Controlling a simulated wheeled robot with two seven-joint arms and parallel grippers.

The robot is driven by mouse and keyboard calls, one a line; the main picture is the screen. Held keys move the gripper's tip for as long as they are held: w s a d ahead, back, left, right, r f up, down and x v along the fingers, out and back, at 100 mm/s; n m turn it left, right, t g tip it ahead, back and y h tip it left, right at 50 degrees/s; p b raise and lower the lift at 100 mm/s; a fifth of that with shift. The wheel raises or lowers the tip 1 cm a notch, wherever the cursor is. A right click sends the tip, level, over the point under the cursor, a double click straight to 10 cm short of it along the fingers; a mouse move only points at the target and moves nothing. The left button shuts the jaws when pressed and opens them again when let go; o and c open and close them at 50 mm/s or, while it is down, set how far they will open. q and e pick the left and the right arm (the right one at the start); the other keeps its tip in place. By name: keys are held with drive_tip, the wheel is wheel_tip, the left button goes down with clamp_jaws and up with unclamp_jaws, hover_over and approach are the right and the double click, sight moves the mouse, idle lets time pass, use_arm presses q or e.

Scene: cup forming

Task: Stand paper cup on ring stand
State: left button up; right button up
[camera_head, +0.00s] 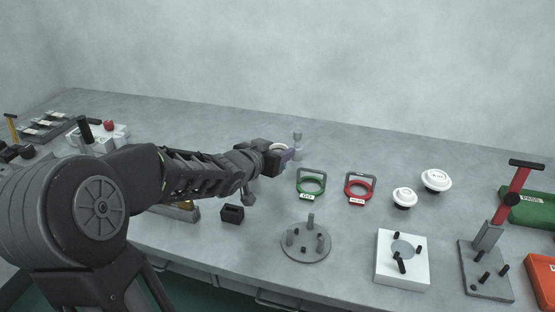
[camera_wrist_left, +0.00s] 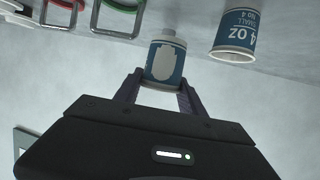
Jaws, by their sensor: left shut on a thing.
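In the left wrist view, which is upside down, a blue paper cup (camera_wrist_left: 166,62) with a white cup-shaped patch and pale rim sits between the fingers of my left gripper (camera_wrist_left: 160,84). The gripper is shut on it. In the head view, my left gripper (camera_head: 286,155) is far out over the table, and the cup in it is mostly hidden. A green ring stand (camera_head: 311,185) and a red ring stand (camera_head: 360,188) stand to its right, both empty; their labels are too small to read. A second blue cup (camera_wrist_left: 237,35), marked 4 OZ, stands beside the held one. My right gripper is not seen.
A round grey base with pegs (camera_head: 306,252), a white block (camera_head: 402,270), two white discs (camera_head: 405,196) and a red-handled press (camera_head: 486,238) occupy the front and right. Bare table lies behind the rings.

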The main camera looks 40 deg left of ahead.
use_arm(q)
wheel_tip(320, 180, up, 4)
drive_tip(key=shift+p, duration=0.65)
drive_tip(key=shift+f, duration=0.1)
